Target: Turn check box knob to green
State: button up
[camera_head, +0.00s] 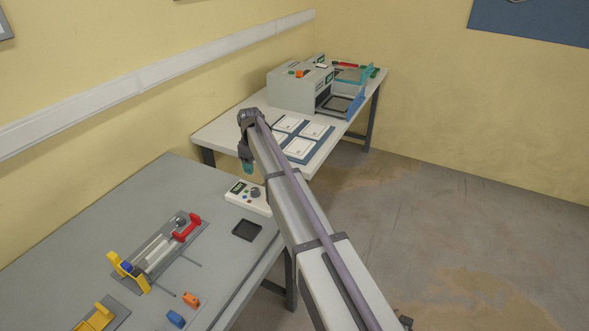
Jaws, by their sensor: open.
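A small white box (246,202) with a dark screen, small coloured buttons and a dark round knob (256,192) stands near the back right edge of the near table. I take it for the check box. The knob's setting is too small to read. My gripper (247,167) has teal tips and hangs down beyond this box, apparently above it and apart from it. Its jaws are open, with nothing seen between them. My arm runs from the lower right up to it and hides some of the table edge.
The near table (60,250) holds a fixture (160,250) with red and yellow clamps, a black tray (247,230), and orange (191,299) and blue (176,318) blocks. On the far table stand a large grey box (290,92) and white cards (299,147) on a blue mat.

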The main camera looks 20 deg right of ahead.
aim_at(255, 190)
jog(key=shift+n, duration=0.4)
jog(key=f+b, duration=0.7)
jog(key=a+f+b, duration=0.1)
jog(key=f+b, duration=0.3)
jog(key=shift+s, duration=0.4)
jog(key=shift+r, duration=0.15)
jog(key=shift+c, duration=0.3)
jog(key=c, duration=0.9)
